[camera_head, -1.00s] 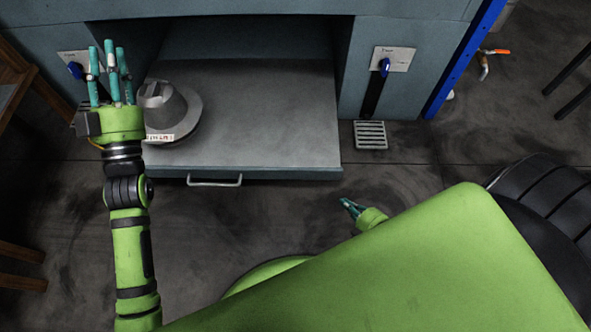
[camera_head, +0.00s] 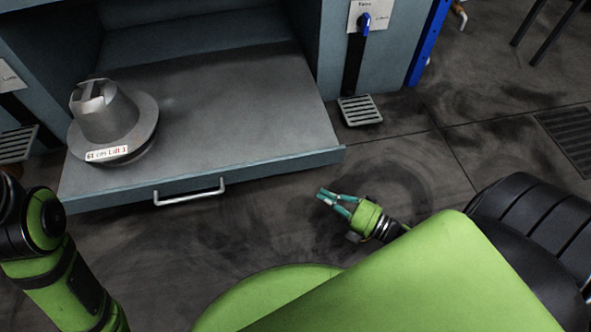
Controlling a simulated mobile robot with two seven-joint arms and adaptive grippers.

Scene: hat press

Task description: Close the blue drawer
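The blue-grey drawer (camera_head: 235,105) is pulled out from the cabinet, with a flat grey top. Its front panel (camera_head: 270,172) carries a silver bar handle (camera_head: 188,192). A grey metal hat-shaped form (camera_head: 107,114) with a label stands on the drawer's left part. My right gripper (camera_head: 321,194) is in front of the drawer's right front corner, apart from it, to the right of the handle. Its teal fingers show a gap between them and hold nothing. My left gripper is out of view; only part of my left arm shows at the lower left.
A blue post (camera_head: 428,42) stands farther right. The floor before the drawer is clear.

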